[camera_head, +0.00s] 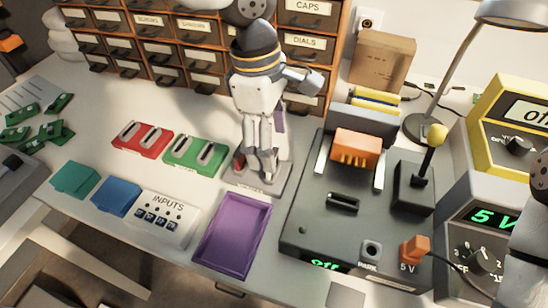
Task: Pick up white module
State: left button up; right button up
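My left gripper (262,174) points straight down over a pale grey-white tray (282,180) in the middle of the table. Its fingers are close together and hide most of the tray. I cannot tell whether they are shut or have a white module between them. No white module shows clearly; one may be hidden behind the fingers. To the left, a green tray (211,168) and a red tray (127,149) each hold two pale, dark-slotted modules. My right arm shows only at the right edge; its gripper is not in view.
A purple tray (212,262) is empty in front. A white INPUTS panel (178,222), a blue block (117,197) and a teal block (75,180) lie left. A dark test station (310,228) with an orange connector (356,148) stands right. Drawers (160,45) line the back.

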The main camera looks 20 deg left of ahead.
pick_arm(q)
jog(key=f, duration=0.4)
jog(key=shift+s+d+f, duration=0.25)
jog(key=shift+f, duration=0.05)
jog(key=shift+r, duration=0.1)
jog(key=shift+c, duration=0.6)
jog(key=c, duration=0.9)
